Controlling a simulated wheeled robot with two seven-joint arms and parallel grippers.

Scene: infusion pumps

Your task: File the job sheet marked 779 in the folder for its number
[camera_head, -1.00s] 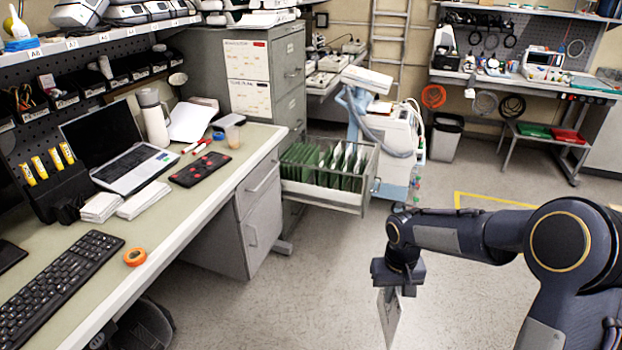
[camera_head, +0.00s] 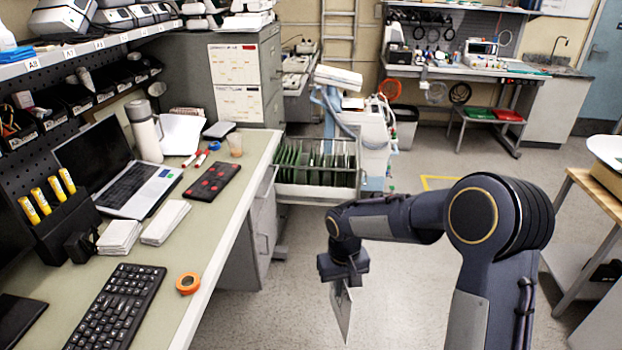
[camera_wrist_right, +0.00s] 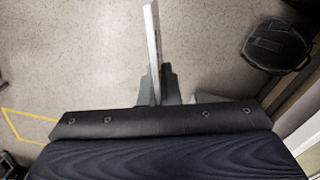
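My right gripper (camera_head: 342,282) points down over the open floor and is shut on a thin pale sheet (camera_head: 341,312), which hangs below it. In the right wrist view the sheet (camera_wrist_right: 153,45) shows nearly edge-on between the fingers (camera_wrist_right: 158,88); its number cannot be read. An open cabinet drawer (camera_head: 312,193) holds a row of dark green folders (camera_head: 315,165), beyond and to the left of the gripper. The folder labels are too small to read. The sheet and the drawer are apart. My left gripper is not in view.
The desk (camera_head: 224,215) at left carries a laptop (camera_head: 120,180), paper stacks (camera_head: 165,222), a keyboard (camera_head: 117,308) and orange tape (camera_head: 188,283). The floor (camera_head: 400,290) around the gripper is clear.

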